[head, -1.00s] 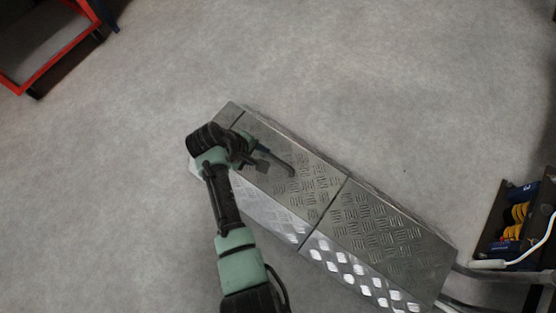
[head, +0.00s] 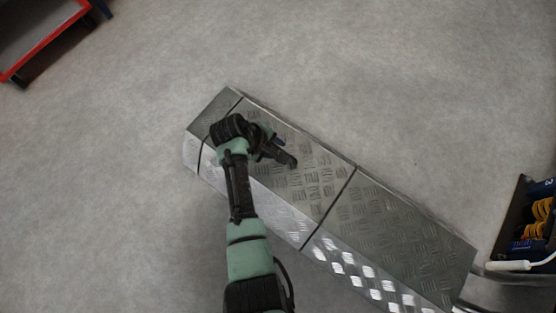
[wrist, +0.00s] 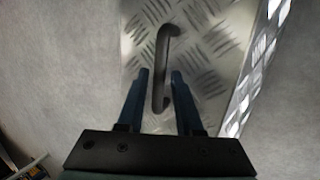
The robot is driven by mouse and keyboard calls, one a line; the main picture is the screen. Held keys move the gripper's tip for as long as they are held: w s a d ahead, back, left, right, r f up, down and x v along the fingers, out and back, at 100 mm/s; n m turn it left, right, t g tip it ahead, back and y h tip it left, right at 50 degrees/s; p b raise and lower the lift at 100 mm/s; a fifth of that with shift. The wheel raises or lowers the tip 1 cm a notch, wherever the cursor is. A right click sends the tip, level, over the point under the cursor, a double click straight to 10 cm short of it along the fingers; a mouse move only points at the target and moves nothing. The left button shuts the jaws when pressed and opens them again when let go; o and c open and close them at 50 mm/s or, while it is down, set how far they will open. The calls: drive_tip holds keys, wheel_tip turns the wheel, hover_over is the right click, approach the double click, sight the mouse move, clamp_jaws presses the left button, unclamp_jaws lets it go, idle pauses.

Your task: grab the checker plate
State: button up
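The checker plate (head: 315,185) is the middle section of a long grey metal cover with a raised tread pattern, lying diagonally in the head view. It also shows in the wrist view (wrist: 208,78). A dark curved bar handle (wrist: 161,50) stands on it. My gripper (wrist: 159,76) is open, with its two blue-grey fingers either side of the handle's lower part in the wrist view. Gaps show on both sides, and I cannot tell how far above the plate the fingertips are. In the head view my wrist partly hides the handle and gripper.
Another tread-plate section (head: 400,235) continues to the lower right, beyond a dark seam. A dark unit with yellow and blue parts (head: 535,225) stands at the right edge, near pipes. A red-framed object (head: 45,40) is at top left. The grey floor around is clear.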

drive_tip(key=shift+b+x, duration=0.6)
drive_tip(key=shift+x, duration=0.55)
drive_tip(key=shift+r, duration=0.1)
clamp_jaws()
idle(0.4)
drive_tip(key=shift+w+r, duration=0.1)
